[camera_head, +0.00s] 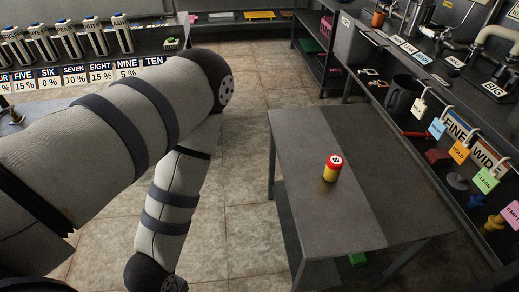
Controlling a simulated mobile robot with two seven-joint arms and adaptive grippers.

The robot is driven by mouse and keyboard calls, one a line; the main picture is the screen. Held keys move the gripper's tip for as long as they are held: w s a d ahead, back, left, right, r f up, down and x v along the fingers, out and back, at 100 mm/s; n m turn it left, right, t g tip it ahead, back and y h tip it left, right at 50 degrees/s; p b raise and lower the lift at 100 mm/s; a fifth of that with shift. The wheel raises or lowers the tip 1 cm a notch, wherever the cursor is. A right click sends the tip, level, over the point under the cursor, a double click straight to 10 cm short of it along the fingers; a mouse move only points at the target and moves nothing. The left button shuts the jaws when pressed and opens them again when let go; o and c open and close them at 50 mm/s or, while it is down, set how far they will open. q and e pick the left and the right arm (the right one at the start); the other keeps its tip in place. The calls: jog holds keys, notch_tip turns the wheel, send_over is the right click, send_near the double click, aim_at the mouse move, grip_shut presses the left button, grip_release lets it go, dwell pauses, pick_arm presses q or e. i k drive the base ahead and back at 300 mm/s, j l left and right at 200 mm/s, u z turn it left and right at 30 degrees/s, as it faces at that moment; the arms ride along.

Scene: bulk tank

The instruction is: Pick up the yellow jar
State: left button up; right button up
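The yellow jar (332,169) is a small upright cylinder with a yellow body, a red band near the top and a pale top with a dark mark. It stands alone on the dark grey table (314,215), right of the picture's middle. My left arm comes in from the left and bends down toward the bottom edge. Its gripper is out of the picture. My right arm and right gripper do not show. Nothing touches the jar.
A left shelf (115,75) holds several tanks with labels such as SIX and TEN. A right bench (440,75) carries hanging coloured tags and a dark mug (403,97). The table around the jar is bare. Tiled floor (243,140) lies between my arm and the table.

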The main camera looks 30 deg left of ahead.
aim_at(335, 163)
jog(key=u, duration=0.15)
jog(key=i+j+z, duration=0.15)
jog(key=j+z, duration=1.2)
jog(key=i+l, duration=0.05)
jog(key=l, duration=0.05)
